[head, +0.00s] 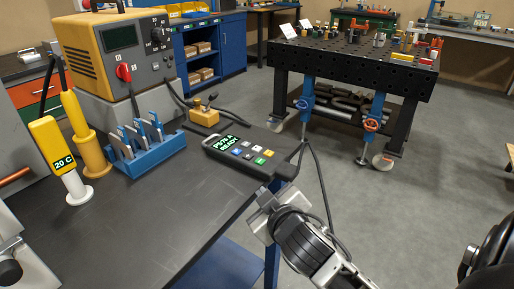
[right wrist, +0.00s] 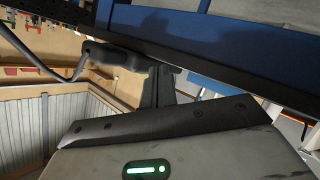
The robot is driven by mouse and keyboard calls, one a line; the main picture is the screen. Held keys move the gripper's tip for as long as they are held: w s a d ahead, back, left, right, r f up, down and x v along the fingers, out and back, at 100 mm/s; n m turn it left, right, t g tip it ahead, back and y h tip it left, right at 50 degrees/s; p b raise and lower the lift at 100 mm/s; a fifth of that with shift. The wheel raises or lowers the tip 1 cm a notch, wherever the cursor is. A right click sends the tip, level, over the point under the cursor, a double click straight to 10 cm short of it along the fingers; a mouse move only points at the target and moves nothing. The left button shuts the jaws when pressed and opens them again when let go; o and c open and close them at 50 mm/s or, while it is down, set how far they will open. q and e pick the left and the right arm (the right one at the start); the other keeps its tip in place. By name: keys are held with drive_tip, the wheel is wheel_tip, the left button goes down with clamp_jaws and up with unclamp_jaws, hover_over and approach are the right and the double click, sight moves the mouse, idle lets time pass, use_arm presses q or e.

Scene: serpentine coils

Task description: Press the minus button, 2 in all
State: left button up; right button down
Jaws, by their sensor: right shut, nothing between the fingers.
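A dark hand-held control box (head: 225,158) lies on the near bench, towards its right edge. It has a small lit display and several coloured keys (head: 254,154). The key signs are too small to read, so I cannot tell which is the minus button. My right gripper (head: 264,203) is shut and empty, below and in front of the box in the head view, apart from the keys. In the right wrist view the gripper's dark fingers (right wrist: 158,82) point at a dark rounded end (right wrist: 112,55), probably of the box. My left gripper cannot be made out.
A yellow power unit (head: 118,50), a blue rack (head: 150,155) and a yellow tool with a 20 C display (head: 50,145) stand left on the bench (head: 150,220). A cable hangs off the bench's right side. A perforated table (head: 350,65) stands behind; the floor between is clear.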

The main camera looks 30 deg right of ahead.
drive_tip(key=w+a+r+n+y, duration=0.35)
drive_tip(key=r+n+y, duration=0.25)
drive_tip(key=n, duration=0.3)
drive_tip(key=w+a+r+n+y, duration=0.2)
drive_tip(key=w+r+n+y, duration=0.2)
drive_tip(key=r+n+y, duration=0.4)
drive_tip(key=w+a+r+n+y, duration=0.25)
drive_tip(key=w+r+n, duration=0.2)
drive_tip(key=n, duration=0.55)
drive_tip(key=d+f+n+g+h, duration=0.1)
drive_tip(key=d+h, duration=0.3)
drive_tip(key=d, duration=0.4)
drive_tip(key=w+d+f+n+g+h, duration=0.1)
drive_tip(key=d+f+g+h, duration=0.2)
drive_tip(key=d, duration=0.5)
drive_tip(key=shift+g+h, duration=0.7)
drive_tip(key=shift+h, duration=0.05)
drive_tip(key=shift+f, duration=0.1)
